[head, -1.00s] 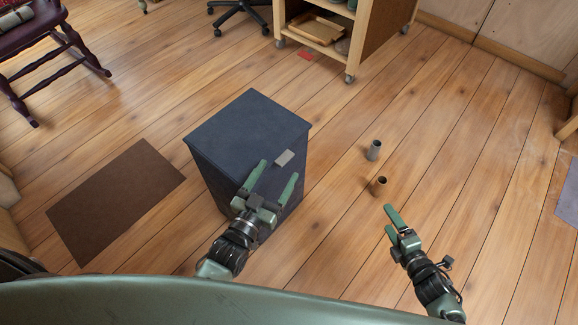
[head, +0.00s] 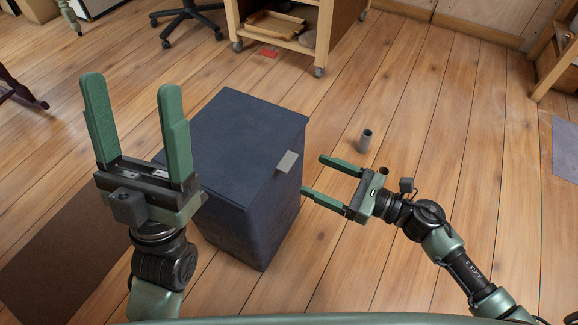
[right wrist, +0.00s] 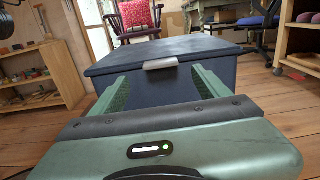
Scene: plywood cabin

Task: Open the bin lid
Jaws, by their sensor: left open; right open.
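The dark blue bin (head: 245,215) stands on the plank floor with its flat lid (head: 235,130) down. A small grey tab (head: 287,162) sticks out at the lid's front right edge. The tab (right wrist: 160,64) also shows in the right wrist view, at the middle of the lid's near edge. My left gripper (head: 132,112) is open and empty, raised at the left of the bin in the head view. My right gripper (head: 312,176) is open and empty, its fingers pointing at the bin's right side near the tab. In the right wrist view its fingers (right wrist: 160,88) lie either side of the tab, slightly lower.
A wheeled wooden cart (head: 290,40) and an office chair (head: 188,18) are at the back. A brown mat (head: 55,250) lies at left.

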